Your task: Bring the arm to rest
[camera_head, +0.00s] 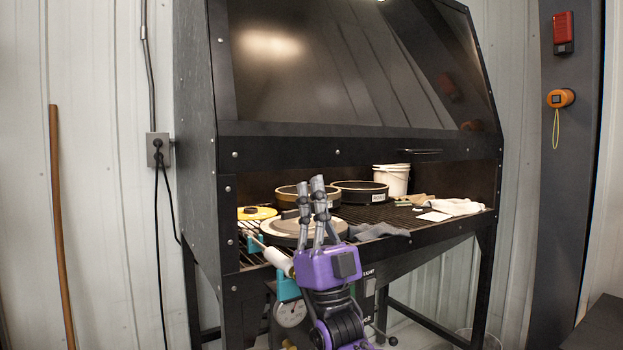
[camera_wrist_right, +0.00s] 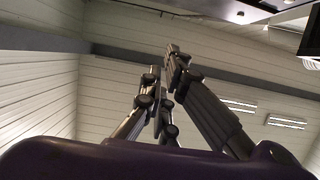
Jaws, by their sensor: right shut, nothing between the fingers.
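My right gripper (camera_head: 312,190) is purple with grey fingers and points upward in front of the cabinet opening in the head view. Its fingers are shut with nothing between them. In the right wrist view the fingers (camera_wrist_right: 168,80) rise toward the ceiling and walls, with no object near them. The left gripper is not in either view.
A dark hooded cabinet (camera_head: 360,145) stands ahead with a slatted work surface. It holds round discs (camera_head: 360,190), a white bucket (camera_head: 392,178), a yellow disc (camera_head: 257,213), a grey cloth (camera_head: 378,231) and a pale cloth (camera_head: 455,206). A round gauge (camera_head: 290,313) hangs near my arm.

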